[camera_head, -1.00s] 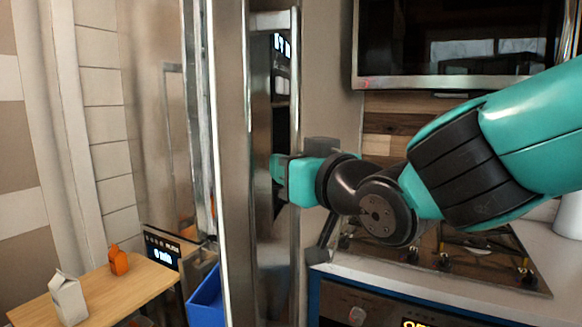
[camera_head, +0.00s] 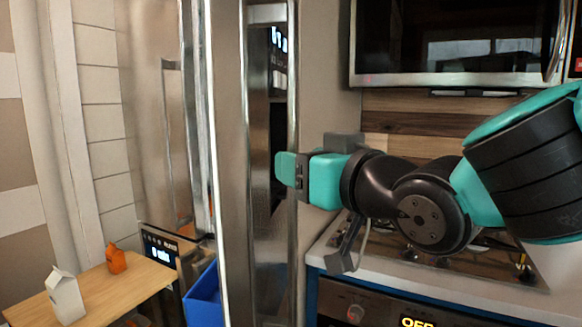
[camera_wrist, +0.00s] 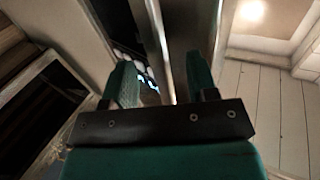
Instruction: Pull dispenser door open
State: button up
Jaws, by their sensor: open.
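The dispenser door is a tall brushed-metal door (camera_head: 233,130) left of centre in the head view. A dark panel with a small lit display (camera_head: 279,40) shows on its right part. A vertical bright metal bar (camera_head: 292,100), seemingly the handle, runs along its right side. My gripper (camera_head: 284,169) is open at mid-height of this bar, its teal fingers pointing left and overlapping it. In the wrist view, my gripper's fingers (camera_wrist: 161,85) stand apart with a shiny metal strip (camera_wrist: 172,45) running between them. Contact with the bar cannot be told.
A wooden table (camera_head: 130,285) with a white carton (camera_head: 65,298) and an orange carton (camera_head: 116,259) stands at lower left. A blue bin (camera_head: 204,300) is beside it. A stove (camera_head: 385,300) and a microwave (camera_head: 450,40) are on the right, behind my arm.

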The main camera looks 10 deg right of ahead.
jog(key=p+v, duration=0.1)
jog(key=v, duration=0.2)
jog(key=shift+s+d, duration=0.1)
jog(key=shift+s, duration=0.1)
jog(key=shift+w+f, duration=0.1)
jog(key=x, duration=0.7)
jog(key=shift+p, duration=0.35)
jog(key=shift+w, duration=0.1)
